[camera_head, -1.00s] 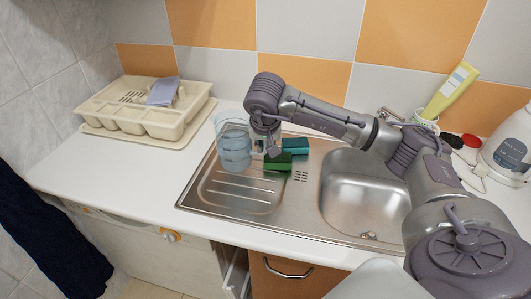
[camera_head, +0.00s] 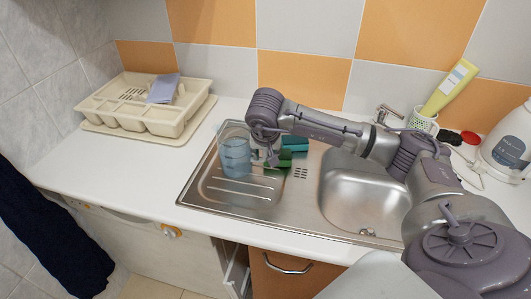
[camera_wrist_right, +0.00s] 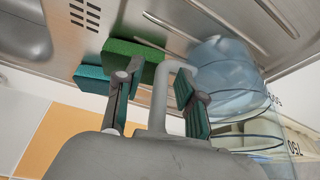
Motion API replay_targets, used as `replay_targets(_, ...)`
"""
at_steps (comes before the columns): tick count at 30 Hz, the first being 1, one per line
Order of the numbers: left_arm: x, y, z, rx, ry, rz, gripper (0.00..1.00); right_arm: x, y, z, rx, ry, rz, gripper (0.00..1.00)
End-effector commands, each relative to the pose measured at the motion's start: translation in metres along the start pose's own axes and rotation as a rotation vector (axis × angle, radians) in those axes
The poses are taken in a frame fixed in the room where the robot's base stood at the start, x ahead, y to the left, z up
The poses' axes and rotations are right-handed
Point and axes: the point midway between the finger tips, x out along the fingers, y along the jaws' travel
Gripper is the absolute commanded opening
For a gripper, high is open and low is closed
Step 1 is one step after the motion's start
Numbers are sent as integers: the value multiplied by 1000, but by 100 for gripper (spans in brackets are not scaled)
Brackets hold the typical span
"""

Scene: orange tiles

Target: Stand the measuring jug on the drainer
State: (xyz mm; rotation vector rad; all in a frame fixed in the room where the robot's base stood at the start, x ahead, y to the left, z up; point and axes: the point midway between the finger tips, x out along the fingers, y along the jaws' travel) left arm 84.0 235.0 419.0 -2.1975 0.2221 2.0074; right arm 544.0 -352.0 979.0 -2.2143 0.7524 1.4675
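The measuring jug (camera_head: 235,158) is clear and bluish, with a pale handle. It looks upright on the ridged metal drainer (camera_head: 215,192), left of the sink bowl; exact contact under its base is hard to see. My right gripper (camera_head: 266,158) is at the jug's right side. In the right wrist view the jug (camera_wrist_right: 232,85) shows scale numbers, and its grey handle (camera_wrist_right: 159,95) lies between the two fingers of my right gripper (camera_wrist_right: 155,100). The fingers are apart, with a visible gap between the left finger and the handle. My left gripper is not in view.
A green sponge (camera_wrist_right: 135,58) and a teal sponge (camera_head: 294,145) lie just right of the jug, close to the gripper. The sink bowl (camera_head: 360,195) is empty. A beige cutlery tray (camera_head: 140,118) is at the back left. The counter (camera_head: 110,160) before it is clear.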

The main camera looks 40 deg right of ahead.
Motion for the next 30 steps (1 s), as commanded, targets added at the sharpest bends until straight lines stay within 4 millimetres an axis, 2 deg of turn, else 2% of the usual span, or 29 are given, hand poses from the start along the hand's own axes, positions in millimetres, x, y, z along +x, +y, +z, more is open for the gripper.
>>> replay_targets(5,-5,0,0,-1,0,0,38,-5,0,-2,0,0,0,39)
replay_targets(7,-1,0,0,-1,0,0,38,-10,0,-2,0,3,-2,39)
replay_targets(21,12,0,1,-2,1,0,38,-103,-1,-2,0,3,-4,39)
replay_targets(25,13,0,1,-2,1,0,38,-117,-1,-2,0,2,-2,39)
replay_targets(30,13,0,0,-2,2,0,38,-123,0,-1,0,0,-1,39)
